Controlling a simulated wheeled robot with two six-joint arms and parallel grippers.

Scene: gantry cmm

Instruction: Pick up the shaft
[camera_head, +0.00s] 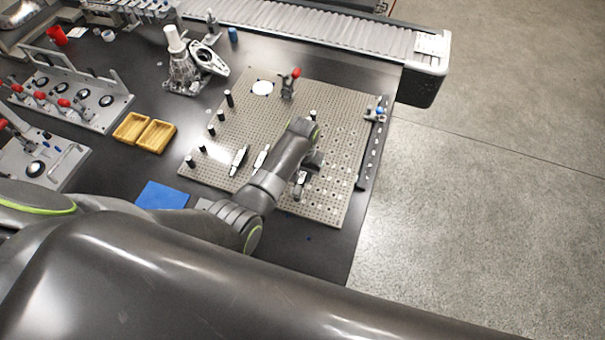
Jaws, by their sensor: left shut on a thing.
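My left gripper (303,178) is over the right half of the perforated fixture plate (338,150), low near its front. It is shut on a small shaft (299,190), which shows only in part below the jaws. My own wrist and forearm hide part of the plate around it. I cannot tell whether the shaft touches the plate. My right gripper is not in view.
Two slim silver-and-black parts (238,161) lie on the plate left of my wrist. Black posts (229,98) and a red-topped clamp (289,84) stand on it. Yellow trays (154,136) and a blue pad (162,195) lie left. A roller conveyor (310,32) runs behind.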

